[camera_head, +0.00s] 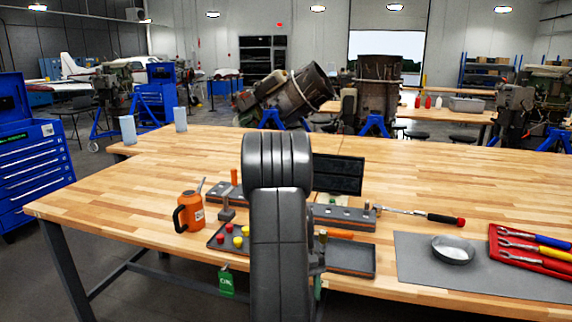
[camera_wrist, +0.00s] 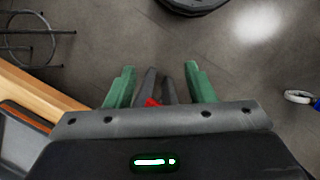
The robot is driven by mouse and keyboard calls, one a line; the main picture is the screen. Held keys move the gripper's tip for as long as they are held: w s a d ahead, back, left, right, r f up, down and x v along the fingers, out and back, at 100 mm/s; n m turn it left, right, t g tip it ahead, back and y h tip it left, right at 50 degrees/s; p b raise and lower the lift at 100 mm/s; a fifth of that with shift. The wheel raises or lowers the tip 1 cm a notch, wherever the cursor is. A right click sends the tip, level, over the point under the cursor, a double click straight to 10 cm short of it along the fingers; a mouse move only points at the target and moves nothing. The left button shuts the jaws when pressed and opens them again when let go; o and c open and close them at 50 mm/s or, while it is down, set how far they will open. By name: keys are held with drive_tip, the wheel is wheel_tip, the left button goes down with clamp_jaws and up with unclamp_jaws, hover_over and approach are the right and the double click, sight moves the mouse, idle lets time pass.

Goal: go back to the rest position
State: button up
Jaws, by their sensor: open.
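In the wrist view my gripper (camera_wrist: 159,66) has its two green fingers spread wide apart. Dark grey parts with a bit of red show between the fingers; I cannot tell what they are. No held object is clear. Bare grey floor lies beyond the fingertips, and a wooden table edge (camera_wrist: 42,107) is at the left. In the head view my dark arm stands upright in the middle, in front of the workbench (camera_head: 130,200). It hides part of the bench, and my gripper is not clearly visible there.
A blue tool cabinet (camera_head: 35,160) stands left.

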drive_tip(key=shift+m, duration=0.6)
drive_tip(key=shift+w+a+f, duration=0.15)
drive_tip(key=shift+a+f, duration=0.15)
drive_tip(key=shift+f, duration=0.35)
drive_tip(key=shift+w+a+f, duration=0.2)
drive_tip(key=shift+a+f, duration=0.1)
drive_tip(key=shift+f, duration=0.35)
drive_tip(key=shift+w+a+f, duration=0.15)
drive_tip(key=shift+a+f, duration=0.15)
drive_tip(key=shift+f, duration=0.35)
drive_tip(key=shift+s, duration=0.1)
